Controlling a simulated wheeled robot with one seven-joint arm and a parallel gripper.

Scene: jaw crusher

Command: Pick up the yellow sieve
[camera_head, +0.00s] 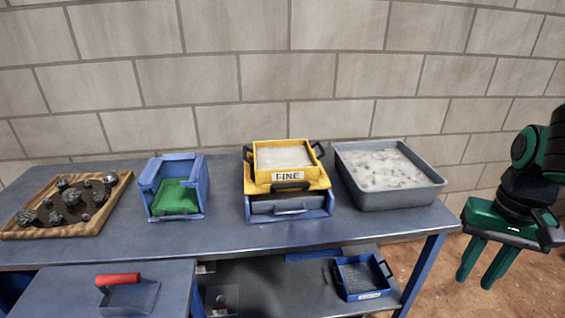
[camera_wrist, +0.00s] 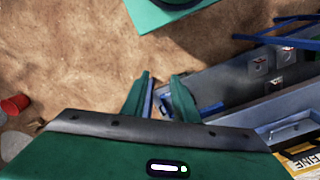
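The yellow sieve (camera_head: 262,177) has a "FINE" label, dark handles on its sides and front, and pale mesh or material inside. It sits on top of a blue unit (camera_head: 290,217) with a grey drawer, in the middle of the bench. My gripper (camera_head: 483,264) hangs in the air off the bench's right end, fingers pointing down, apart and with nothing between them. In the wrist view my gripper (camera_wrist: 160,98) is over sandy ground. A yellow "FINE" label on the sieve (camera_wrist: 306,160) shows at that view's lower right corner, mostly cut off.
On the bench (camera_head: 228,232), a grey tray of pale material (camera_head: 400,200) stands right of the sieve. A blue box with green inside (camera_head: 178,197) and a wooden tray of dark balls (camera_head: 18,232) stand left. A red-handled scoop (camera_head: 135,292) and a lower blue tray (camera_head: 362,292) sit in front.

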